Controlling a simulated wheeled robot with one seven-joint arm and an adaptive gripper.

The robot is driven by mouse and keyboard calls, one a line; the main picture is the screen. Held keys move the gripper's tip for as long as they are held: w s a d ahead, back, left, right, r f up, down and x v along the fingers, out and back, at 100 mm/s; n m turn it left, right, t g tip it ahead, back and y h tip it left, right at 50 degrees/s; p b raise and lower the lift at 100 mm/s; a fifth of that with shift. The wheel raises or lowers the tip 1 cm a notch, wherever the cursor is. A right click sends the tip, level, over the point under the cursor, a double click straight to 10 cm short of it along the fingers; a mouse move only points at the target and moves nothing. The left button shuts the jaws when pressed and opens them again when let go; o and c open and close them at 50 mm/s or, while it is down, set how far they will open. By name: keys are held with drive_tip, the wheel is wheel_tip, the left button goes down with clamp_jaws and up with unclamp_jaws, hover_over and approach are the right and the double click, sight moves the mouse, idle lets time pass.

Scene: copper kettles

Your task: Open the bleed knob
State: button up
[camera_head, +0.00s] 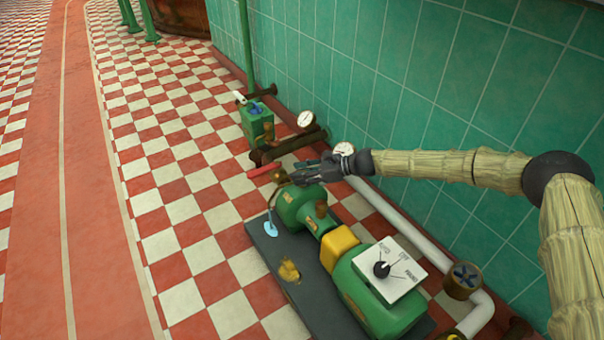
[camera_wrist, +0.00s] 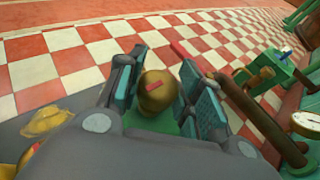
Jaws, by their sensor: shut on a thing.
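The bleed knob looks to be the rounded brass knob (camera_wrist: 157,92) with a red mark on top, at the end of the green pump. In the wrist view it sits between my gripper's two teal-padded fingers (camera_wrist: 160,85), which are closed around it. In the head view my gripper (camera_head: 291,176) reaches in from the right over the pump's far end, and brass (camera_head: 279,175) shows at its tips. The green pump (camera_head: 296,207) stands on a dark base plate (camera_head: 262,248). A thin curved pipe runs down from near the knob to a light blue patch (camera_head: 271,229).
A red bar (camera_head: 265,171) lies just beyond the knob. A green box unit (camera_head: 257,121), dark pipes and gauges (camera_head: 306,118) stand along the tiled wall. A white dial plate (camera_head: 390,269) is at the pump's near end. The checkered floor to the left is clear.

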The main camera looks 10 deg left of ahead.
drive_tip(key=o, duration=1.1)
drive_tip(key=shift+c, duration=0.2)
drive_tip(key=shift+d, duration=0.1)
drive_tip(key=v, duration=1.2)
